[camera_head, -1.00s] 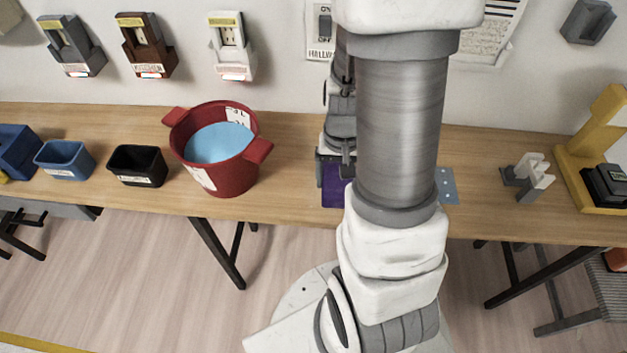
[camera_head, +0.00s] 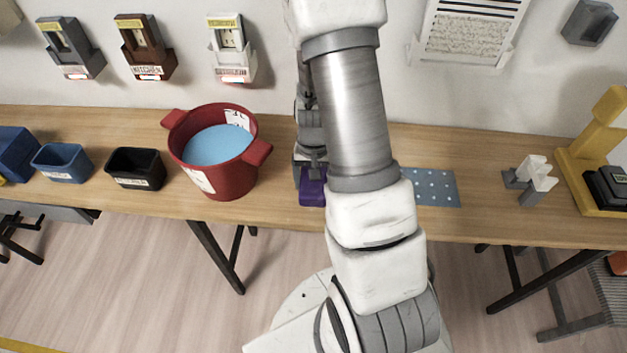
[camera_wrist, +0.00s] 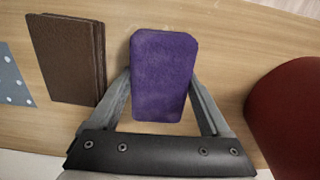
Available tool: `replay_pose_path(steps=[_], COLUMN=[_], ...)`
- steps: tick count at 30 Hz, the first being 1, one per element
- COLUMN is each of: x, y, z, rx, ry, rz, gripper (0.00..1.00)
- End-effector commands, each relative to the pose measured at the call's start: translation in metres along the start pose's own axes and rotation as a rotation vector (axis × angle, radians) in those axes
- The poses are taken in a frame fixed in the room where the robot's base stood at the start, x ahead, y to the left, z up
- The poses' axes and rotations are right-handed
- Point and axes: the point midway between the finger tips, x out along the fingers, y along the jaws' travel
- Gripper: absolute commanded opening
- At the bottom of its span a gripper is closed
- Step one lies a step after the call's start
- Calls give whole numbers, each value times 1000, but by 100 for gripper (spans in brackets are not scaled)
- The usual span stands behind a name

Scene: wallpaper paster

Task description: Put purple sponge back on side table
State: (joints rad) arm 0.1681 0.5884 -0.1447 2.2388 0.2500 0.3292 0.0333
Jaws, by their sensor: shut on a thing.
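The purple sponge (camera_wrist: 162,75) is between the two fingers of my gripper (camera_wrist: 162,95), which is shut on it, in the wrist view. In the head view the sponge (camera_head: 312,188) shows beside my arm, at the front part of the long wooden table (camera_head: 282,205). My gripper (camera_head: 312,172) is above the sponge there, partly hidden by my arm. I cannot tell whether the sponge touches the tabletop. No separate side table can be made out for certain.
A red pot (camera_head: 230,180) with blue liquid stands left of the sponge. A brown stack (camera_wrist: 68,55) and a blue dotted sheet (camera_head: 432,187) lie on the other side. A grey-white holder (camera_head: 532,180) is farther right. Black (camera_head: 137,168) and blue bins (camera_head: 63,162) stand at left.

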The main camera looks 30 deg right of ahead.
Motion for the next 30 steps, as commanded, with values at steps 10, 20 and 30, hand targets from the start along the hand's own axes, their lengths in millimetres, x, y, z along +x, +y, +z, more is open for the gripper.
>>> replay_pose_path(steps=[10, 20, 30], x=[7, 6, -23], y=[0, 0, -1], z=[0, 0, -1], rx=[0, 0, -2], ry=[0, 0, 6], rz=[0, 0, -2], gripper=[24, 100, 100])
